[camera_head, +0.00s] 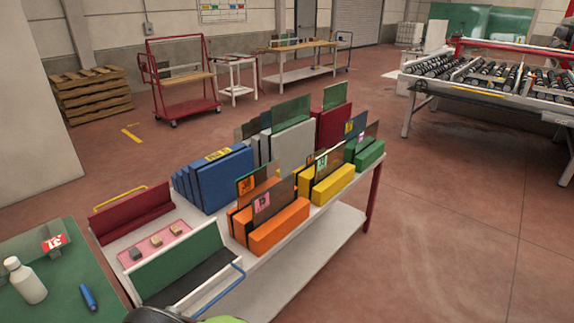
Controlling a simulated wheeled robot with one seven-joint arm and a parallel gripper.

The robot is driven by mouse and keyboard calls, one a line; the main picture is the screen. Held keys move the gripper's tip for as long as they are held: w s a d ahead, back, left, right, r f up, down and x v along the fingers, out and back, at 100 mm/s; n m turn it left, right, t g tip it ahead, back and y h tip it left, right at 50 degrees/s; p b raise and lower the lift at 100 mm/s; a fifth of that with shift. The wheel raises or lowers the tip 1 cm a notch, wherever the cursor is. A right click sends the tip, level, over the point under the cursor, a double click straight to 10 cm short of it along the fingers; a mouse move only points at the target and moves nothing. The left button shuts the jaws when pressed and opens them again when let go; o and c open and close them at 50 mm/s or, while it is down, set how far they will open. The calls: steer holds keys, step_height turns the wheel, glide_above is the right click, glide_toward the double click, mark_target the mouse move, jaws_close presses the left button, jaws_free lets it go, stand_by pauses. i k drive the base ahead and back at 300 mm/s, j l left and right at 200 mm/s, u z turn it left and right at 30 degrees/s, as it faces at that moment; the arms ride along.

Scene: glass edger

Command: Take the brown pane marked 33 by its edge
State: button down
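Two brownish panes stand on edge in the orange slotted rack (280,228) on the white cart. The front pane (284,192) carries a pink tag, and the rear pane (267,173) carries an orange tag. The digits on both tags are too small to read surely, so I cannot tell which is 33. More dark panes stand in the yellow rack (335,186) behind, with small tags. Another pane with a red tag (53,242) is on the green table at left. My gripper's fingers do not show; only a dark part, probably of my arm, shows at the bottom edge.
The cart (318,232) also bears a blue rack (225,181), a green rack (371,154), a dark red rack (130,213) and a green-backed holder (190,258). Floor right of the cart is clear.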

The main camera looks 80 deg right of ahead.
mark_target(325, 164)
steer(key=z, duration=3)
steer(key=i+l+u, duration=0.2)
steer(key=i+u, duration=0.2)
steer(key=i+l+u, duration=0.55)
steer(key=l+u, duration=0.2)
steer(key=i+l+u, duration=0.2)
steer(key=l+u, duration=0.15)
steer(key=i+l+u, duration=0.15)
steer(key=l+u, duration=0.25)
steer(key=l, duration=0.15)
steer(key=l+u, duration=0.4)
steer(key=l, duration=0.15)
steer(key=l+u, duration=0.35)
steer(key=l, duration=0.2)
steer(key=l+u, duration=0.4)
steer(key=l, duration=0.2)
